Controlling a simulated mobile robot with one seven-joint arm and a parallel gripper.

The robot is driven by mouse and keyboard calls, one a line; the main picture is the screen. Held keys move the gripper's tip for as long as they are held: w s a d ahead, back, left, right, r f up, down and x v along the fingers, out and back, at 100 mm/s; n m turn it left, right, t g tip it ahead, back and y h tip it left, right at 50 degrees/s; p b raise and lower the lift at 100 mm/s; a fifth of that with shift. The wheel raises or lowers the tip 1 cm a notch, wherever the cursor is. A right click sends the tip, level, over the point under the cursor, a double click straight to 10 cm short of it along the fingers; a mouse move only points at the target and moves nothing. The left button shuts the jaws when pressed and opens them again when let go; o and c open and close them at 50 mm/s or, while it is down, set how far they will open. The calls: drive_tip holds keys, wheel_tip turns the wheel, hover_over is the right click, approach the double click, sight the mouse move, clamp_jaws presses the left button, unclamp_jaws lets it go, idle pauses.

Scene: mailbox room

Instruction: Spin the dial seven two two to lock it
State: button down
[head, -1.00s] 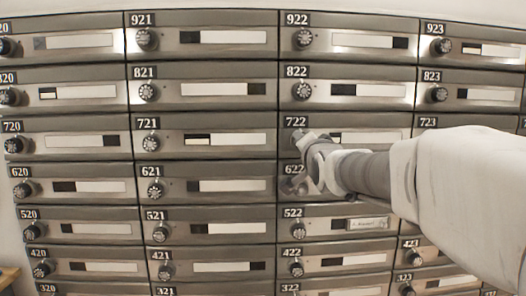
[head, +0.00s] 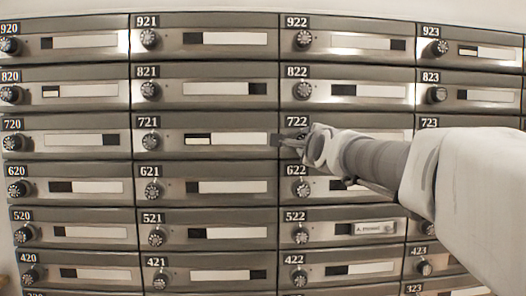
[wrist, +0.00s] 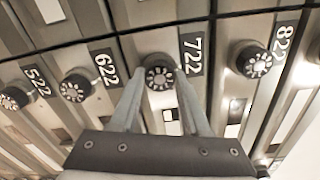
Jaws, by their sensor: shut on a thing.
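The mailbox labelled 722 has a round black dial (wrist: 159,76) with a pale numbered face, seen in the middle of the wrist view. My gripper (wrist: 160,70) has one finger on each side of this dial and is shut on it. In the head view my gripper (head: 300,140) is at the left end of mailbox 722 (head: 385,120), just below its number label. There the gripper hides the dial, and the arm covers much of the box's front. The dial's exact setting is too small to read.
Rows of similar mailboxes surround it. The 622 dial (wrist: 75,87) and 822 dial (wrist: 252,60) sit on either side in the wrist view. The 721 dial (head: 150,142) is to the left. The space before the left columns is clear.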

drive_tip(key=shift+r+m+b, duration=0.1)
drive_tip(key=shift+m+b, duration=0.2)
drive_tip(key=shift+m, duration=0.9)
drive_tip(key=shift+m, duration=0.3)
drive_tip(key=shift+c, duration=1.9)
unclamp_jaws()
drive_tip(key=s+p, duration=0.2)
drive_tip(key=s, duration=1.5)
drive_tip(key=shift+s+p, duration=0.25)
drive_tip(key=shift+p, duration=0.05)
